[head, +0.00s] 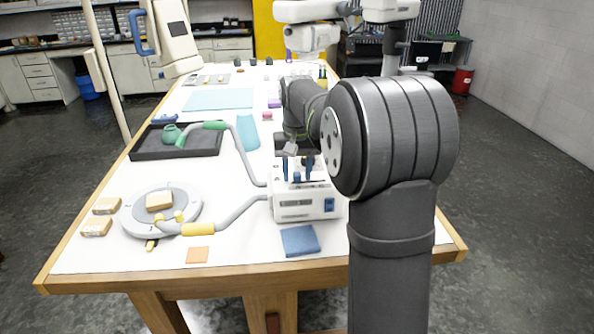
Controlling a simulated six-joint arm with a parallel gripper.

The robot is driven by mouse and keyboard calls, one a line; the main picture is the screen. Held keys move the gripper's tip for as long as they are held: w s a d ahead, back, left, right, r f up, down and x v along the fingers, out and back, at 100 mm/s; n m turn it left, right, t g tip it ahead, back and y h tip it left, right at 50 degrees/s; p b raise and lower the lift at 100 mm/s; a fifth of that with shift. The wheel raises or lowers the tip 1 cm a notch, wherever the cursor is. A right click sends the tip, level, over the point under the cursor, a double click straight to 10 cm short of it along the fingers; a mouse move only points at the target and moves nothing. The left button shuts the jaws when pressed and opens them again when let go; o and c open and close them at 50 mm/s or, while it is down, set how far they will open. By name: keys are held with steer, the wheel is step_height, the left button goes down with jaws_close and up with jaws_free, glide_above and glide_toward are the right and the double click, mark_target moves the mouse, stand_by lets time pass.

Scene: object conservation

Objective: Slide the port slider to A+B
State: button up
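A white box-shaped device (293,209) stands on the table, left of my arm's near part. Dark blue upright parts (285,167) and a lower blue part (297,177) stand on its top. Its front has a dark slot and a blue switch (329,205). I cannot tell which part is the port slider, nor read any A or B marks. My gripper (291,150) is just above and behind the device's top, partly hidden by my arm. Its fingers are too small to tell whether they are open or touching anything.
Two grey tubes run left from the device: one ends in green (215,126) by a black tray (150,143), one in yellow (198,229) by a round grey plate (132,221) holding a tan block. A blue cloth (299,240) lies in front of the device.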

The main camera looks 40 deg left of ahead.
jaws_close()
steer(key=shift+w+d, duration=1.1)
jaws_free()
step_height(320, 180, up, 18)
steer(key=shift+f, duration=0.25)
steer(key=shift+f, duration=0.15)
